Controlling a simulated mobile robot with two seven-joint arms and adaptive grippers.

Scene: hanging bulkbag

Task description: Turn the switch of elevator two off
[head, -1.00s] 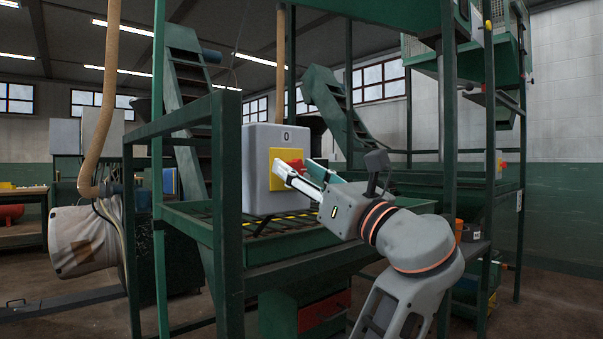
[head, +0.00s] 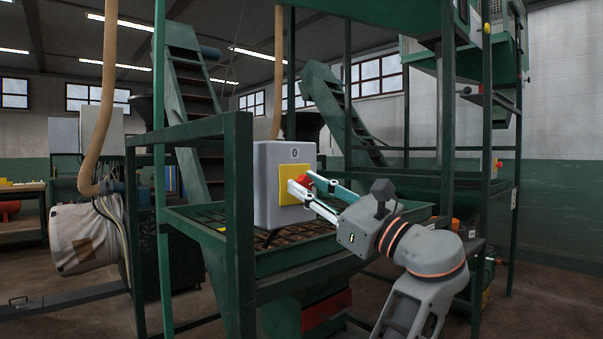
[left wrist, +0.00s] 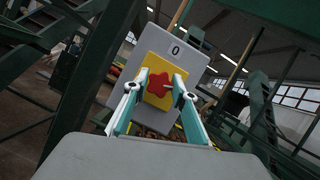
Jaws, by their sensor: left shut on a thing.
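A grey switch box (head: 272,190) marked 0 stands at the middle of the head view, with a yellow plate (head: 287,192) on its front. A red star-shaped knob (head: 307,181) is on the plate, partly hidden by my fingers. My left gripper (head: 303,186) is at the plate, shut on the knob. In the left wrist view the red knob (left wrist: 158,84) sits between the two fingertips (left wrist: 155,87), in front of the yellow plate (left wrist: 152,67). The box (left wrist: 184,48) looks tilted there. A small pale mark shows on the knob. My right gripper is not in view.
A green frame post (head: 238,230) stands close to the left of the box. A green slatted trough (head: 300,250) lies below it. Green conveyors (head: 335,115) rise behind. Another green post (head: 448,130) stands to the right, behind my arm.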

